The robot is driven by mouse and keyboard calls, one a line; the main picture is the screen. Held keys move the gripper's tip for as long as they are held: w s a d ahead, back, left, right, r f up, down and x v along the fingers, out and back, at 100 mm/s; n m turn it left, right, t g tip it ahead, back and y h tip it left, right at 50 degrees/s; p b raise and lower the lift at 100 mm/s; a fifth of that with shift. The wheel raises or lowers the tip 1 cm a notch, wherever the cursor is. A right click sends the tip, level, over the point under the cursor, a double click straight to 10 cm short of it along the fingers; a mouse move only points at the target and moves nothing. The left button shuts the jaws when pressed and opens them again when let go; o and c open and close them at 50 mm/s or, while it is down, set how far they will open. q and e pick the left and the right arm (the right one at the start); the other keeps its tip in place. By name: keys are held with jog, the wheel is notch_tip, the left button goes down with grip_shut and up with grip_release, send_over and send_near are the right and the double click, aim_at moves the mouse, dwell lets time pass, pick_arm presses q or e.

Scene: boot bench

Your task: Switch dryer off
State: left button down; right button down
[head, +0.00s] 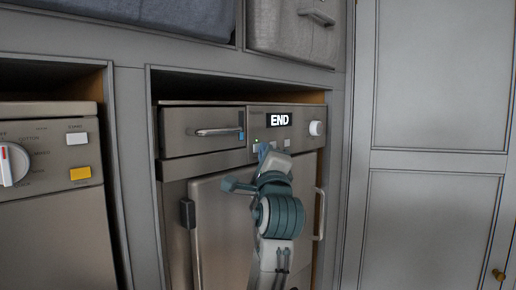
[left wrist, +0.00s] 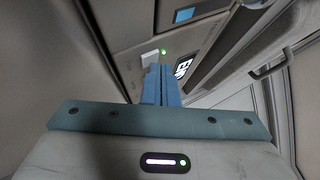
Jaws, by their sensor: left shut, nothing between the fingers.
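The dryer (head: 206,140) stands in the middle niche in the head view. Its control panel has a lit display (head: 277,119) reading END, a white round knob (head: 316,128) and small pale buttons below the display. My left gripper (head: 264,150) is shut and empty, with its tips at the panel's lower left, hiding part of the button row. In the left wrist view the blue fingers (left wrist: 161,85) are together, close to a pale button (left wrist: 150,58) beside a green light (left wrist: 164,52). I cannot tell whether they touch it. My right gripper is not in view.
A second machine (head: 50,175) with a dial and white and yellow buttons stands in the left niche. The dryer has a drawer handle (head: 218,131) and a vertical door handle (head: 319,214). Grey cabinet doors (head: 435,215) are at right; fabric bins (head: 292,27) sit above.

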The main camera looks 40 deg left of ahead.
pick_arm(q)
jog(key=shift+a, duration=0.15)
dwell(0.4)
jog(key=shift+d+p, duration=0.4)
jog(key=shift+d, duration=0.35)
jog(key=shift+d, duration=0.1)
jog(key=shift+s+d+p, duration=0.15)
jog(key=shift+d+p, duration=0.2)
jog(key=shift+d, duration=1.1)
jog(key=shift+s+d+p, duration=0.1)
jog(key=shift+d+p, duration=0.25)
jog(key=shift+d, duration=1.1)
jog(key=shift+a, duration=0.1)
